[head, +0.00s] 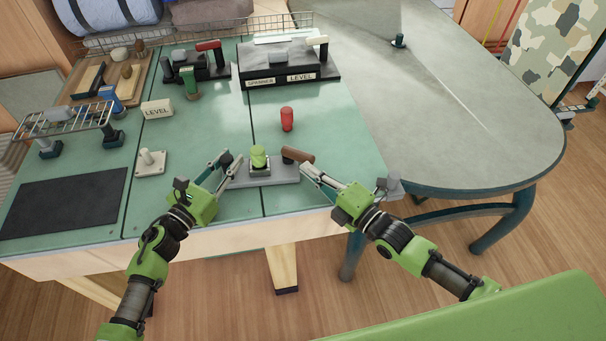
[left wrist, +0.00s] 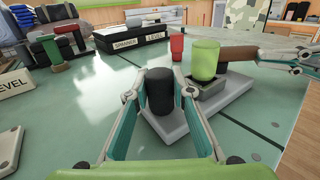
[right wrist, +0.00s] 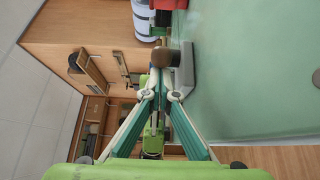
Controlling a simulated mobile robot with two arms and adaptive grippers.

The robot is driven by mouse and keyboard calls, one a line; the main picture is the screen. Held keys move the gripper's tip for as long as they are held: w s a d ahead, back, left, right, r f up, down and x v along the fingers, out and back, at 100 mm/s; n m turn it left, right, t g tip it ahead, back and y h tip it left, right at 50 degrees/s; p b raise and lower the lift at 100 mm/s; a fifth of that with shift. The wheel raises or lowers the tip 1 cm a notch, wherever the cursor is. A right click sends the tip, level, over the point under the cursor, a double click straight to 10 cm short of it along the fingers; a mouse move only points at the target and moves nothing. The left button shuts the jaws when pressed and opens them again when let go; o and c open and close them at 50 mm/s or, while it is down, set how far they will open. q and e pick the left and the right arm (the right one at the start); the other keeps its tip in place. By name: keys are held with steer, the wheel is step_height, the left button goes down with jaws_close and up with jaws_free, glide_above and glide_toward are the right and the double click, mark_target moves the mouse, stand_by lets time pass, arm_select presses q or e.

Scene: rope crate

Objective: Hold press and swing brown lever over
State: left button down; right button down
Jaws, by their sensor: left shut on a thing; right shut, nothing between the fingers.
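The press has a grey base (head: 275,174) near the table's front edge. A light green cylinder (head: 258,157) stands upright on it and also shows in the left wrist view (left wrist: 205,60). The brown lever (head: 298,155) points right from beside the green cylinder. My left gripper (head: 230,164) is shut on the black post (left wrist: 160,91) at the left end of the base. My right gripper (head: 305,168) is shut and empty, its tips close to the brown lever's end. The lever's rounded end (right wrist: 162,57) shows just beyond those tips in the right wrist view; I cannot tell whether they touch.
A red cylinder (head: 287,119) stands behind the press. A white block with a peg (head: 151,162) and a dark mat (head: 65,202) lie to the left. A LEVEL sign (head: 157,108) and a black labelled rack (head: 290,72) stand further back. The table between them is mostly clear.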

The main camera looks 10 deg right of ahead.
arm_select(q)
steer(key=shift+f, duration=0.15)
arm_select(e)
steer(key=shift+s+a, duration=0.25)
steer(key=shift+s, duration=0.05)
steer(key=s, duration=0.2)
steer(key=s+a, duration=0.1)
steer(key=shift+s+f, duration=0.1)
steer(key=shift+s, duration=0.25)
steer(key=v, duration=0.8)
steer(key=shift+d, duration=0.55)
arm_select(q)
steer(key=c, duration=1.7)
jaws_free()
arm_select(e)
steer(key=shift+w, duration=0.1)
arm_select(q)
steer(key=v, duration=1.2)
